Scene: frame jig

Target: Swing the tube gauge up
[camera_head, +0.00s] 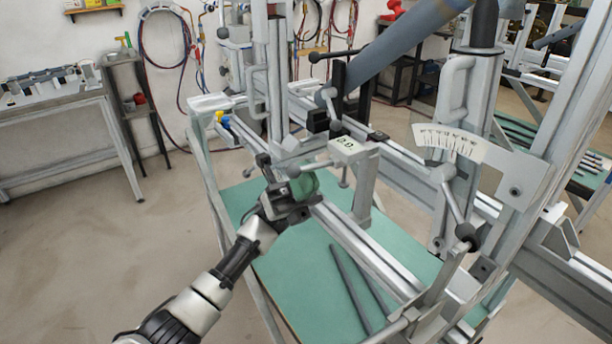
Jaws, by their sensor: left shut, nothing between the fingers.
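The frame jig (350,235) is a silver rail structure standing over a green-topped table. A small box with a numeric readout (345,147) sits on the jig's middle, and a white plate with a curved scale (448,142) is at its right. I cannot tell for sure which part is the tube gauge. My left gripper (304,188) is shut and empty, at the near side of the jig, just below the readout box. A light rod with a rounded end (312,165) lies close above its fingers; I cannot tell whether they touch. My right gripper is out of view.
A thick blue-grey tube (395,45) slants across the jig's top. A lever with a dark knob (455,208) hangs at the right. Dark bars (350,290) lie on the green tabletop (300,270). A workbench (60,118) stands at the left; the floor between is clear.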

